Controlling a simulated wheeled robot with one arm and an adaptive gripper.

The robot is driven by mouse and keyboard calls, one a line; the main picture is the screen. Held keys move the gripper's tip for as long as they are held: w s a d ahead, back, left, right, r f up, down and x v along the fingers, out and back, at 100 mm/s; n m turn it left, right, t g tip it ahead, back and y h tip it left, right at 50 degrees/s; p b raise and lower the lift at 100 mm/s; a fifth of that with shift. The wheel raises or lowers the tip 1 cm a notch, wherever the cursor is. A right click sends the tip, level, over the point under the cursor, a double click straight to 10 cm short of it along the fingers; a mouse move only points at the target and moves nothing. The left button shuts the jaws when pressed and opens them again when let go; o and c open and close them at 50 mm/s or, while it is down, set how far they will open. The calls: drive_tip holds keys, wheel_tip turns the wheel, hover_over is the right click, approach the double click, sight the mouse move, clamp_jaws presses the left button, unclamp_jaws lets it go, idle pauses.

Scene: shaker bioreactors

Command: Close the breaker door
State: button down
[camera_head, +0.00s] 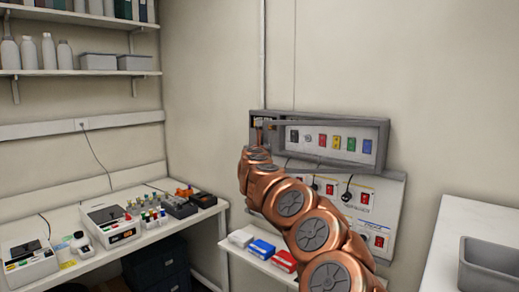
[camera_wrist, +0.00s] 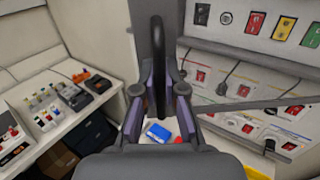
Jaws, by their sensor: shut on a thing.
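The breaker box (camera_head: 383,150) is a grey wall-mounted case at the centre of the head view. Its front is open, and a row of coloured switches (camera_head: 336,142) shows inside; they also show in the wrist view (camera_wrist: 255,22). In the wrist view a grey upright plate (camera_wrist: 143,30), seemingly the breaker door seen nearly edge-on, stands out with a black looped handle (camera_wrist: 157,60). My gripper (camera_wrist: 159,92) is shut on this handle, one purple-grey finger on each side. In the head view my copper arm reaches the box's left end, and the fingertips are hard to make out.
Below the box is a lower panel (camera_head: 395,200) with red switches and plugged cables. A small shelf (camera_head: 262,264) holds blue, red and white boxes. A bench (camera_head: 75,222) with instruments is at left. A white counter (camera_head: 448,228) with a grey bin (camera_head: 488,268) is at right.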

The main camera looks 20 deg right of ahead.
drive_tip(key=shift+a, duration=0.2)
drive_tip(key=c, duration=1.5)
unclamp_jaws()
drive_tip(key=shift+d, duration=0.15)
drive_tip(key=v, duration=1.2)
